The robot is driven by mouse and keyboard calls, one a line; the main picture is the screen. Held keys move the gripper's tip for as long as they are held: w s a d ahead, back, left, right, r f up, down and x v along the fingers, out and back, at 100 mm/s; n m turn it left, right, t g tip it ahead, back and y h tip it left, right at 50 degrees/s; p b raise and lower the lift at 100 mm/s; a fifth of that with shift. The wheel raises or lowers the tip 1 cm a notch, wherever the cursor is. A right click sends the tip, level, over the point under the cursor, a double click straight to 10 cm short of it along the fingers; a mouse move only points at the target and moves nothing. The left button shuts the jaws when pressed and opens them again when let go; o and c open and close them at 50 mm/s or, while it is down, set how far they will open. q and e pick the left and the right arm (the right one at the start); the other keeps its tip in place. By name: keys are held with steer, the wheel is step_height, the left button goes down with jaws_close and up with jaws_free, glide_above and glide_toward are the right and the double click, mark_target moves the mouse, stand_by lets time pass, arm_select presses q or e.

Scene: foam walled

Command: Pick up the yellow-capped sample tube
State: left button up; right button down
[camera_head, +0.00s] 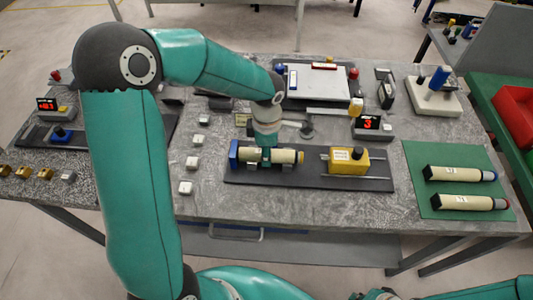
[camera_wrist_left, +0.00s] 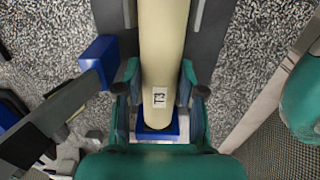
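The yellow-capped sample tube (camera_head: 284,156) lies level on a dark base plate, its yellow cap at the right end and a blue block (camera_head: 233,153) at its left end. My left gripper (camera_head: 266,155) reaches down onto the tube from above. In the left wrist view, the cream tube (camera_wrist_left: 163,50) with a small label runs between the two teal fingers of the left gripper (camera_wrist_left: 160,80). The fingers lie close against both its sides and look shut on it. The cap is outside the wrist view. My right gripper is not in view; only arm parts show at the bottom of the head view.
A yellow block (camera_head: 348,160) stands on the same plate (camera_head: 385,184) right of the tube. Two cream tubes, one blue-capped (camera_head: 460,174) and one red-capped (camera_head: 468,202), lie on a green mat (camera_head: 425,155). A red digit display (camera_head: 368,123) stands behind. Several white cubes line the left.

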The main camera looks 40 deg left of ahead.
arm_select(q)
jaws_close()
steer(key=shift+r, duration=0.1)
